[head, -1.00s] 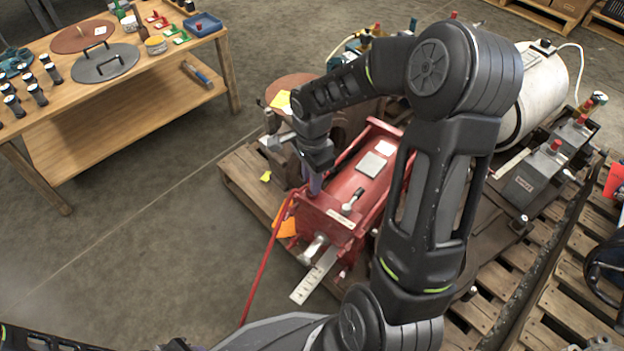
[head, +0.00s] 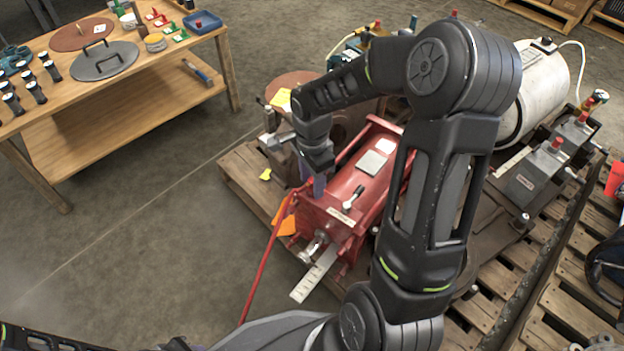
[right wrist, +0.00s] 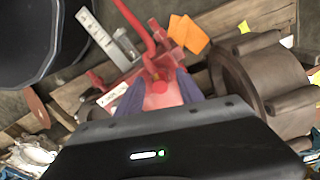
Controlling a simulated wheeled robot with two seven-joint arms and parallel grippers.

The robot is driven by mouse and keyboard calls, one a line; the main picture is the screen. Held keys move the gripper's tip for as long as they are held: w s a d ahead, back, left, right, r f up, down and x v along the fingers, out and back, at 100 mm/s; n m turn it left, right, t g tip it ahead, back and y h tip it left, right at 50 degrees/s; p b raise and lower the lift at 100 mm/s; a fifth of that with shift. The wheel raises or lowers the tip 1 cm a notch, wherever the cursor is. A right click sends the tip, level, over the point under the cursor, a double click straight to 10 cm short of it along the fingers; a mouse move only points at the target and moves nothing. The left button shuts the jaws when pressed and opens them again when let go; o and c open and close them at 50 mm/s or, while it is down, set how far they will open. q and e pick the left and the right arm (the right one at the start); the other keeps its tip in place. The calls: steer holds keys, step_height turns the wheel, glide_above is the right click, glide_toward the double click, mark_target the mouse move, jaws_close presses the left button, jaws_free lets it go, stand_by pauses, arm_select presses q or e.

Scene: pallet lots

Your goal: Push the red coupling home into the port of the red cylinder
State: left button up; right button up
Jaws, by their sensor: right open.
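The red cylinder (head: 341,214) lies on a pallet in the middle of the head view, its chrome rod end toward me. A red hose (head: 264,273) rises along its left side; it also shows in the right wrist view (right wrist: 133,18). My right gripper (head: 318,186) is above the cylinder's near left corner, pointing down. In the right wrist view its purple fingers are apart, either side of the red coupling (right wrist: 157,75) at the hose end. The port is hidden, and I cannot tell how deep the coupling sits. A dark part at the bottom edge may be my left gripper (head: 178,345).
Orange tags (head: 286,226) hang beside the hose. A brown round housing (right wrist: 245,80) stands close to the right gripper. A white ruled strip (head: 314,276) lies under the rod end. A wooden bench (head: 150,105) stands at the back left, with clear floor between.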

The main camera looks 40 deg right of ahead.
step_height(320, 180, up, 8)
steer(key=p, duration=0.3)
steer(key=shift+f, duration=0.1)
steer(key=a+f+n, duration=0.1)
steer(key=a+f, duration=0.1)
steer(key=a+f+n+y, duration=0.1)
steer(key=a+f, duration=0.2)
steer(key=a+f+n, duration=0.2)
steer(key=f, duration=0.1)
steer(key=shift+w+a+y, duration=0.3)
steer(key=shift+w+a, duration=0.05)
steer(key=shift+a, duration=0.05)
steer(key=s+a+f+n+y, duration=0.1)
steer(key=s+a+f+n, duration=0.5)
steer(key=a+f, duration=0.2)
steer(key=s+a+f+n+t+y, duration=0.1)
steer(key=s+a+f+n, duration=0.5)
steer(key=a+f, duration=0.3)
steer(key=shift+s+a+f+n, duration=0.2)
steer(key=shift+a+n, duration=0.3)
steer(key=shift+a, duration=0.25)
